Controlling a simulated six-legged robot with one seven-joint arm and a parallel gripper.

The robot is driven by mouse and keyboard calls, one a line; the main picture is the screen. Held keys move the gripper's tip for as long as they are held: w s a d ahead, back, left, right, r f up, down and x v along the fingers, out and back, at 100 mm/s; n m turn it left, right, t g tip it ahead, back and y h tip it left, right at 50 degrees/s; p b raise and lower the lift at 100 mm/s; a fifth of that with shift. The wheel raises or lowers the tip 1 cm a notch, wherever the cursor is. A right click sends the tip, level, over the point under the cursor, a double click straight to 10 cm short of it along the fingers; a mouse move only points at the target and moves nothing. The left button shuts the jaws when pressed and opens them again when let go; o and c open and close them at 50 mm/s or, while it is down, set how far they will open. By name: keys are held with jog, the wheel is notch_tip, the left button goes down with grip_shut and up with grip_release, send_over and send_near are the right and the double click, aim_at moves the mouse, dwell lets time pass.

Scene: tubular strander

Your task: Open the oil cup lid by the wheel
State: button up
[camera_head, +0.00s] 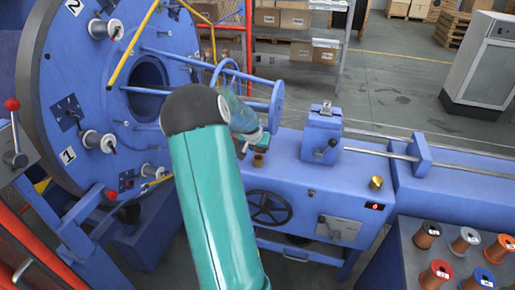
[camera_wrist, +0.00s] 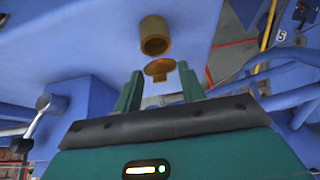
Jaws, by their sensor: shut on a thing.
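The brass oil cup (camera_head: 258,161) stands on the blue machine bed above and left of the black handwheel (camera_head: 270,208). In the wrist view the oil cup (camera_wrist: 155,36) shows a dark open mouth. Its small brass lid (camera_wrist: 159,68) is apart from the cup, between the fingertips of my gripper (camera_wrist: 160,88). My gripper is shut on the lid, with a gap between lid and cup. In the head view my green arm reaches across the bed, and my gripper (camera_head: 246,143) is close above the cup, its fingers hard to make out.
A blue block with a lever (camera_head: 321,135) stands right of my gripper. The large blue disc (camera_head: 110,90) and blue bars are at the left. Wire spools (camera_head: 436,275) stand front right.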

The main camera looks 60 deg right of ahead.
jog(key=o, duration=1)
jog(key=v, duration=1.3)
jog(key=shift+a+r, duration=0.1)
jog(key=shift+r, duration=0.3)
